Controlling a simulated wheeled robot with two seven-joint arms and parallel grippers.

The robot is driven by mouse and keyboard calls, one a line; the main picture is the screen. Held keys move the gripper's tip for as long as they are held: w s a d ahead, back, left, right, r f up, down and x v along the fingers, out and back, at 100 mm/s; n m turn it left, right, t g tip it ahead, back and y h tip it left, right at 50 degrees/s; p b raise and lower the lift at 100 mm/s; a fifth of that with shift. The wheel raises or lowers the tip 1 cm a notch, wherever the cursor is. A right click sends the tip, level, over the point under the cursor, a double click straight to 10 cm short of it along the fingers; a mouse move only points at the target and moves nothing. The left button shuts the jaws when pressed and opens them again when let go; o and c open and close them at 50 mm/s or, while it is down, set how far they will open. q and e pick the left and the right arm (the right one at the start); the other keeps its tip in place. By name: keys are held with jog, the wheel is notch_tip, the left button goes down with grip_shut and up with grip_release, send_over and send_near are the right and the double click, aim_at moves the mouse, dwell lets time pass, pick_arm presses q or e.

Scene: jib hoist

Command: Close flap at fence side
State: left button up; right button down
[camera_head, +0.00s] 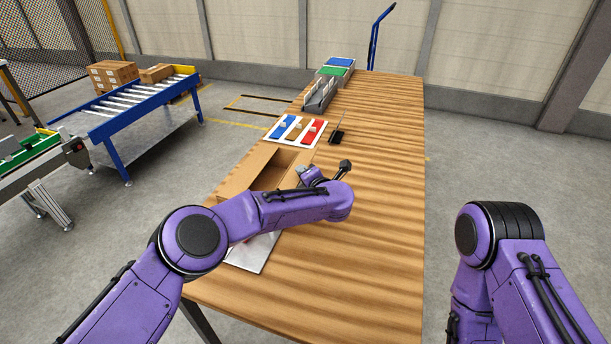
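An open cardboard box (240,178) stands on the left part of the wooden table. A flap stands out on its left side, toward the fence, and the dark opening shows beside it. Another raised flap (298,160) shows on its right side. My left arm crosses over the near part of the box and hides it. My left gripper (344,166) is small and dark at the box's right; its fingers are too unclear to tell open from shut. My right arm is at the lower right, off the table; its gripper is out of view.
The wooden table (385,150) is clear on its right side. Grey, green and blue bins stand farther back. The mesh fence (35,40) is far left, beyond a roller conveyor (150,92).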

pick_arm(q)
grip_shut()
dwell(1.3)
